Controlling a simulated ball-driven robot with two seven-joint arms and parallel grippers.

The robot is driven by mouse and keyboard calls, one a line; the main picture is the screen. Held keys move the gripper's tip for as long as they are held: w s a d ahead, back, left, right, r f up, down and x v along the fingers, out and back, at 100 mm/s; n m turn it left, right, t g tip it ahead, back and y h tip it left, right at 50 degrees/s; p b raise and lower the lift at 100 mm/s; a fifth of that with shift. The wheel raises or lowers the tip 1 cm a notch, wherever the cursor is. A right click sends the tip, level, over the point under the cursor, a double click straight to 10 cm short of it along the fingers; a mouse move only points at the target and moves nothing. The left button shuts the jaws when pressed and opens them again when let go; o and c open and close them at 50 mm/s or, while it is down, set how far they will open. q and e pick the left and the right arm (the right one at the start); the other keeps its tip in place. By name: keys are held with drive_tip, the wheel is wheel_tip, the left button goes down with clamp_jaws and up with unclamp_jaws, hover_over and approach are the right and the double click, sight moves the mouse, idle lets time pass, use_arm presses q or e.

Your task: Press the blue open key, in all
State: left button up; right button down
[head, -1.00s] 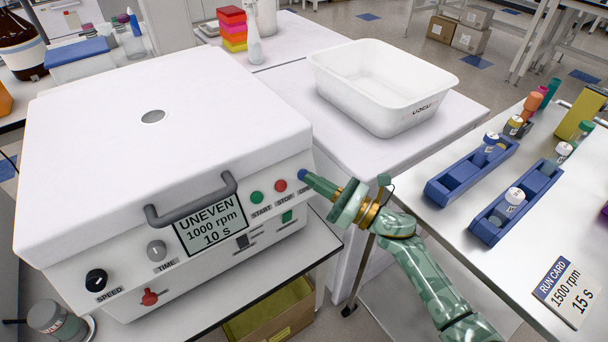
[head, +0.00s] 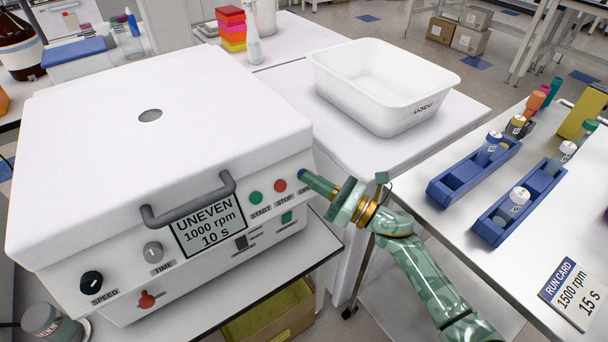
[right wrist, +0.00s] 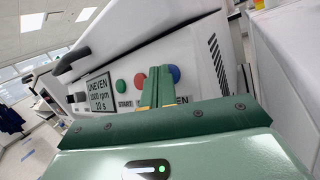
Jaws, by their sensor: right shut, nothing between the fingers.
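The white machine (head: 90,110) stands at the left with its lid down. Its front has a green START button (head: 255,198), a red STOP button (head: 280,186) and the blue open key (head: 303,174) at the right end. My right gripper (head: 311,181) is shut and empty, its tips at the blue key and partly covering it. In the right wrist view, the blue key (right wrist: 174,74) shows just right of the fingertips (right wrist: 159,72). I cannot tell whether they touch it. The display (head: 209,221) reads UNEVEN, 1000 rpm, 10 s. My left gripper is not in view.
A grey lid handle (head: 190,205) juts out in front. A white tub (head: 375,90) stands on the bench behind. Blue racks (head: 470,172) with bottles and a run card (head: 574,290) reading 1500 rpm, 15 s are on the right table.

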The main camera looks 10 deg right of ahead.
drive_tip(key=shift+w+f, duration=0.1)
idle(0.5)
drive_tip(key=shift+s+d+r, duration=0.25)
drive_tip(key=shift+s+r, duration=0.1)
drive_tip(key=shift+s, duration=0.35)
drive_tip(key=s+p, duration=0.1)
drive_tip(key=s+d+r+p, duration=0.1)
drive_tip(key=s+r, duration=0.1)
drive_tip(key=s, duration=0.1)
drive_tip(key=shift+s+d+r+p, duration=0.1)
drive_tip(key=shift+d+p, duration=0.15)
drive_tip(key=shift+p, duration=0.15)
idle(0.6)
